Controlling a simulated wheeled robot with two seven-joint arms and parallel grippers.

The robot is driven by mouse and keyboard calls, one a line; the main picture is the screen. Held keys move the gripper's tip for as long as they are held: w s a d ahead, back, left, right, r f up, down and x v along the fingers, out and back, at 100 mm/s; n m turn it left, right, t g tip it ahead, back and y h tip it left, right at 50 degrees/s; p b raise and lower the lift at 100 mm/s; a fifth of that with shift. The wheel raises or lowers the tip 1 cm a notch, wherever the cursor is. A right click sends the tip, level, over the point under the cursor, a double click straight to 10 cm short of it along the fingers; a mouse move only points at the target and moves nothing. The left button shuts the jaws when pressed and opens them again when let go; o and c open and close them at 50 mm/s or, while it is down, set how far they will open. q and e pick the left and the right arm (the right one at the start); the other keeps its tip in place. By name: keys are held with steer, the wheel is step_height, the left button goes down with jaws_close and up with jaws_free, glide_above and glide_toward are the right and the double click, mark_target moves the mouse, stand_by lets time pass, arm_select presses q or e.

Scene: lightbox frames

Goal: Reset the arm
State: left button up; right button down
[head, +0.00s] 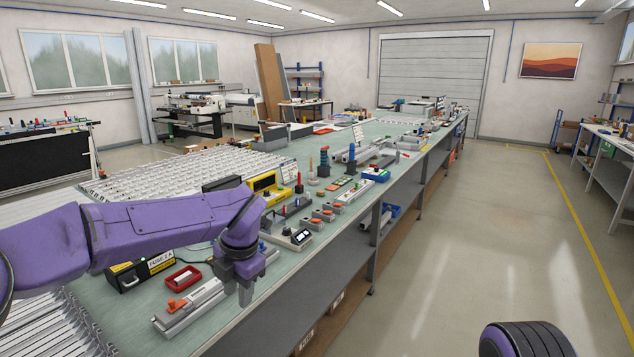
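My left arm (150,225) is purple and reaches in from the left over the long workbench. My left gripper (245,293) points down near the bench's front edge, beside a grey aluminium profile (190,308) with an orange part on it. I see no object held in it. Its fingers overlap in this view, so their opening cannot be made out. Only a purple and black rounded part of my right arm (525,340) shows at the bottom right. My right gripper is out of the picture.
The green-topped workbench (315,235) runs away to the back. The floor (480,230) to the right is clear.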

arm_select(q)
steer(key=a+f+m+t+y, duration=0.5)
steer(key=a+f+y, duration=0.15)
steer(key=f, duration=0.35)
steer(key=s+a+f+m+t+h+b, duration=0.1)
steer(key=s+f+m, duration=0.25)
steer(key=f, duration=0.35)
steer(key=s+a+f+m+t+h, duration=0.1)
steer(key=s+a+f+m, duration=0.15)
steer(key=f+m, duration=0.35)
steer(key=s+a+f+m+g+h, duration=0.1)
steer(key=s+f, duration=0.4)
steer(key=s, duration=0.5)
steer(key=s+a+f+m+g+h+b, duration=0.1)
steer(key=s+f+m, duration=0.3)
steer(key=s, duration=0.7)
steer(key=s+a+f+m+g+h+b, duration=0.1)
steer(key=s+a+f+m+g, duration=0.1)
steer(key=s+f, duration=0.6)
steer(key=shift+s+a+m+g, duration=0.2)
steer(key=shift+s+m+g, duration=0.3)
steer(key=shift+s, duration=0.7)
arm_select(e)
step_height(320, 180, down, 3)
steer(key=shift+s+f, duration=0.1)
